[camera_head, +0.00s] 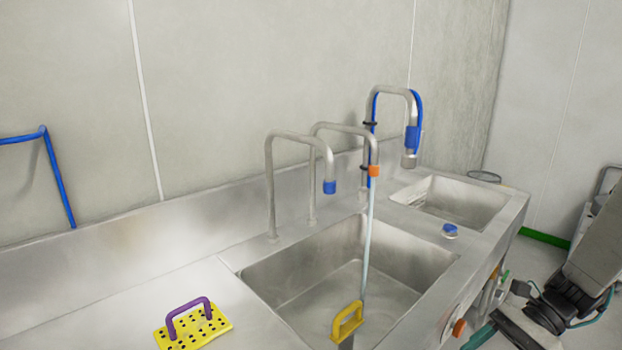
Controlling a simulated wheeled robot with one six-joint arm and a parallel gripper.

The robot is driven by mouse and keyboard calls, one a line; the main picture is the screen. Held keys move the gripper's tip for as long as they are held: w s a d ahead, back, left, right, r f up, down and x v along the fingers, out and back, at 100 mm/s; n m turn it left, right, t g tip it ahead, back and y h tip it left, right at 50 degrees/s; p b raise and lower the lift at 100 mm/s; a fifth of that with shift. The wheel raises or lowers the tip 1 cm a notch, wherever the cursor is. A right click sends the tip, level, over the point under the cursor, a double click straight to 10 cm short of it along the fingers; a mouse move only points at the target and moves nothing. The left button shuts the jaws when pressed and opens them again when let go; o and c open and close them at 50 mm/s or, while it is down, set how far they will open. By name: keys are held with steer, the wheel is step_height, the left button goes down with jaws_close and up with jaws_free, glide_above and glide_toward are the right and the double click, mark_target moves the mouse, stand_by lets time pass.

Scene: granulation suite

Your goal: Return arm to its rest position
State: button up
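My arm shows at the lower right of the head view, with a thick grey link and dark joints beside the sink unit's right end. My gripper (480,337) seems to be at the arm's lower left end, where a teal part runs towards the bottom edge of the picture. Its fingers are not clearly shown, so I cannot tell whether it is open or holds anything.
A steel sink unit (120,254) runs along the wall, with several curved taps. A pale stream falls from the orange-tipped tap (374,171) into the large basin. A yellow perforated plate (212,327) with a purple handle lies on the left counter. A yellow handle (347,321) stands at the basin.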

steer(key=s+a+r+n+t+h, duration=0.1)
steer(key=s+a+r+n+h, duration=0.3)
steer(key=r+n, duration=0.4)
steer(key=s+a+r+n+t+h, duration=0.2)
steer(key=s+a+r+n+h, duration=0.2)
steer(key=r+n+h, duration=0.3)
step_height(320, 180, up, 2)
steer(key=shift+s+r+n+t, duration=0.1)
steer(key=shift+s+n+t, duration=0.2)
steer(key=shift+s+n, duration=0.6)
